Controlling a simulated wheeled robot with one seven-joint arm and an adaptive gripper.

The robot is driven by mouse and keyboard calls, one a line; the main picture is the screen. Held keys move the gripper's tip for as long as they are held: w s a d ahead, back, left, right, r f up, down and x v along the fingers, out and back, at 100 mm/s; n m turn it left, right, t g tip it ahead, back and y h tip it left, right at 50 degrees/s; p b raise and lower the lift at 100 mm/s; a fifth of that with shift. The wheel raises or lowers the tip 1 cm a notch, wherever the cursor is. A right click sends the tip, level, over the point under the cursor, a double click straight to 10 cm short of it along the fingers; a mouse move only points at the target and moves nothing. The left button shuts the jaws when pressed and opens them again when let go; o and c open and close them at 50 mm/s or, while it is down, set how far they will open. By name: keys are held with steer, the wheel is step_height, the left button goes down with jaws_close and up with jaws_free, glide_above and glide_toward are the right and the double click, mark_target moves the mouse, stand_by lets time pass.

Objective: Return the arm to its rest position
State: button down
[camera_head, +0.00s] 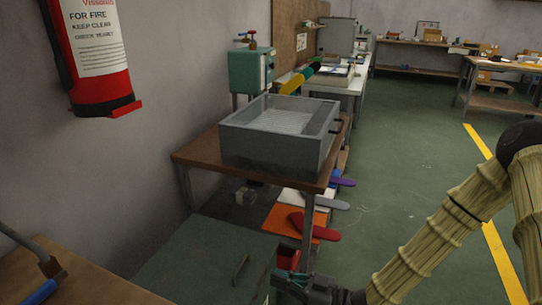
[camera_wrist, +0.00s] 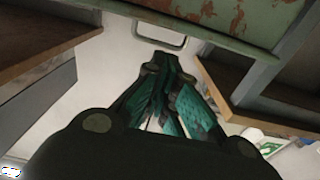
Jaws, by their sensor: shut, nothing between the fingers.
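My arm (camera_head: 440,235), in a tan ribbed sleeve, is bent at the right of the head view. My gripper (camera_head: 287,274) is low in the middle of that view, close to the right side of a green cabinet (camera_head: 200,262). In the wrist view my gripper (camera_wrist: 178,68) shows dark teal fingers drawn together, with nothing seen between them. Past the fingertips is a rusty green panel (camera_wrist: 225,18) with a metal handle (camera_wrist: 158,38). I cannot tell whether the fingers touch it.
A grey tray (camera_head: 265,150) stands on a wooden table (camera_head: 195,155). Coloured sock-shaped boards, including a red one (camera_head: 312,228), stick out below. A fire extinguisher (camera_head: 95,50) hangs at upper left. A wooden top (camera_head: 85,280) is at lower left. Green floor (camera_head: 400,140) lies open to the right.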

steer(key=s+d+f+m+g+h, duration=0.15)
steer(key=s+f+m+h, duration=0.3)
steer(key=f, duration=0.45)
steer(key=s+d+f+m+h, duration=0.3)
steer(key=s+f+h, duration=0.15)
steer(key=f, duration=0.55)
steer(key=s+d+f+m+g+h, duration=0.2)
steer(key=s+d+f+h, duration=0.15)
steer(key=s+d, duration=0.2)
steer(key=s+d+f+m+g+h, duration=0.1)
steer(key=s+d+f+m+h, duration=0.1)
steer(key=s+d+f, duration=0.35)
steer(key=s+d+r+m+g+h, duration=0.25)
steer(key=s+d, duration=0.25)
steer(key=s, duration=0.3)
step_height(320, 180, up, 16)
steer(key=p, duration=1.8)
steer(key=shift+a+r, duration=0.2)
steer(key=shift+a, duration=0.1)
steer(key=shift+w, duration=0.1)
